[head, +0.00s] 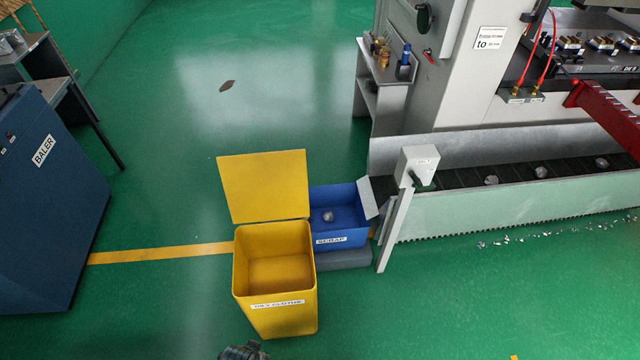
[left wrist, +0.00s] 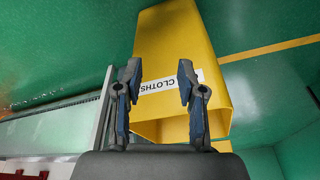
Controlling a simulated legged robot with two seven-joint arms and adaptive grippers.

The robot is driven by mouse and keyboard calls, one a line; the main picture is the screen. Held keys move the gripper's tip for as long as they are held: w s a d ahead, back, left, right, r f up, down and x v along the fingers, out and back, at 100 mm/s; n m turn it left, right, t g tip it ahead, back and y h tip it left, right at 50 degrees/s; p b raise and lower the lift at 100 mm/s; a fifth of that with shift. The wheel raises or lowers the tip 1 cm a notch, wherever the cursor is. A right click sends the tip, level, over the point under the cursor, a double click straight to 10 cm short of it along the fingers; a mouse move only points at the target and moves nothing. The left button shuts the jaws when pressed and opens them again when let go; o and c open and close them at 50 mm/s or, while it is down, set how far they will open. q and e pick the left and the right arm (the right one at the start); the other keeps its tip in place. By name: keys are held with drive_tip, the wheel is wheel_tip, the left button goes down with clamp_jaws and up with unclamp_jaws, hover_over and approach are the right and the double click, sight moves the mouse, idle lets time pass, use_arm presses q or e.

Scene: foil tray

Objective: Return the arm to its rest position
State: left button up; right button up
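My left gripper (left wrist: 159,78) shows in the left wrist view with its two fingers spread apart and nothing between them. The yellow cloths bin (left wrist: 168,40) is beyond the fingers, its label partly covered by them. In the head view, a small dark part, seemingly of my left arm, shows at the bottom edge, in front of the yellow bin (head: 306,310). The rest of that arm is out of view. The yellow bin's lid stands open and I see nothing inside it. My right gripper is in neither view.
A blue scrap bin (head: 353,235) holding a grey foil lump (head: 328,216) stands behind the yellow bin. Right of it, a conveyor (head: 460,181) carries several lumps beside a machine. A blue baler (head: 45,200) stands left. Green floor (head: 160,310) is clear between.

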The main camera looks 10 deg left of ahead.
use_arm(q)
drive_tip(key=s+f, duration=0.2)
drive_tip(key=f, duration=0.8)
drive_tip(key=s+f+g, duration=0.1)
drive_tip(key=s+f, duration=0.2)
drive_tip(key=f, duration=0.8)
drive_tip(key=shift+s+a+f, duration=0.2)
drive_tip(key=shift+s+f, duration=0.05)
drive_tip(key=shift+f, duration=0.05)
drive_tip(key=shift+w, duration=0.1)
